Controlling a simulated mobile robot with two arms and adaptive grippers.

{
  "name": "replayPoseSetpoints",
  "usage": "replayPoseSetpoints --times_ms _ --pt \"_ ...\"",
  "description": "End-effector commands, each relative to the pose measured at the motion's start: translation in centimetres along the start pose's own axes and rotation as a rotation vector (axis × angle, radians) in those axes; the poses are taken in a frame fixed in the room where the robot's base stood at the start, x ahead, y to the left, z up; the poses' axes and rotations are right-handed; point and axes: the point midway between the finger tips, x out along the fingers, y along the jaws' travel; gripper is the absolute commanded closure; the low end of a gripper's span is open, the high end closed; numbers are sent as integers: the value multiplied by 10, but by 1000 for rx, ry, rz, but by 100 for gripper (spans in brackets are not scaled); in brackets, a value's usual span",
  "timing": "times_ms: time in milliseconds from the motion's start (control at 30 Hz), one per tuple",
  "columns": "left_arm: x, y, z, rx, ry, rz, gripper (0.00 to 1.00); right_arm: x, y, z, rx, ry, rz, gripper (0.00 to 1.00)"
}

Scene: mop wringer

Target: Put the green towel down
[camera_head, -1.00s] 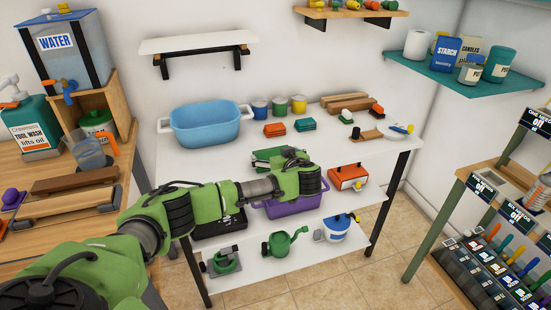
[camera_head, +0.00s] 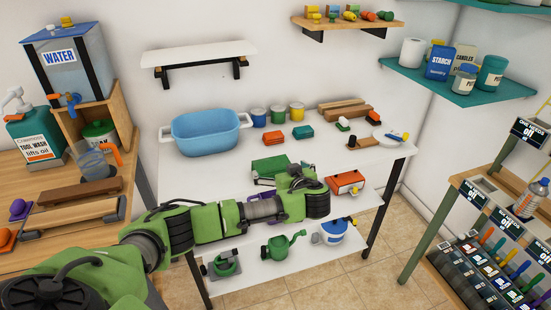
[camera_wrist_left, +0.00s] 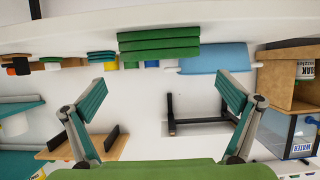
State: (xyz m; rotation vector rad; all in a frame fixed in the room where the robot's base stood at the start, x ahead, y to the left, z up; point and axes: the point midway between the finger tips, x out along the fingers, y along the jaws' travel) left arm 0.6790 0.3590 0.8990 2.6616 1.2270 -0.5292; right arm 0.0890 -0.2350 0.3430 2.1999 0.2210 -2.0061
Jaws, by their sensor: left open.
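The green towel (camera_head: 269,166) lies folded near the front edge of the white table (camera_head: 205,178). In the left wrist view, which is upside down, it is a stack of green layers (camera_wrist_left: 158,45). My left gripper (camera_wrist_left: 165,90) is open there, with its two teal-padded fingers spread wide and nothing between them. The towel is beyond the fingertips, apart from them. In the head view my left gripper (camera_head: 296,177) is just in front of the table edge by the towel, with its fingers mostly hidden. My right gripper is not in view.
A blue basin (camera_head: 206,133) stands at the table's back left. Small orange (camera_head: 274,136) and teal (camera_head: 303,132) folded cloths lie behind the towel. A plate (camera_head: 391,136) is at right. The tabletop left of the towel is clear. A lower shelf holds a green watering can (camera_head: 282,245).

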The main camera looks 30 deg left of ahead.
Motion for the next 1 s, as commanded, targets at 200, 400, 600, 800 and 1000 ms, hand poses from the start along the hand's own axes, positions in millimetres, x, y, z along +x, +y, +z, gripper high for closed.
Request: replayPoseSetpoints --times_ms 200,400,600,800,1000 --pt "-42 0 -3 1 -3 2 0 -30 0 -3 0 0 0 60" --pt "-56 0 -1 -1 0 0 0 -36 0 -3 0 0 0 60" --pt "-57 0 0 -1 1 -1 0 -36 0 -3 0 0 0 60" --pt "-45 -1 44 101 -82 16 0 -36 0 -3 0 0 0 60" --pt "-21 -31 218 442 -386 136 0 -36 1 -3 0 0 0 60"
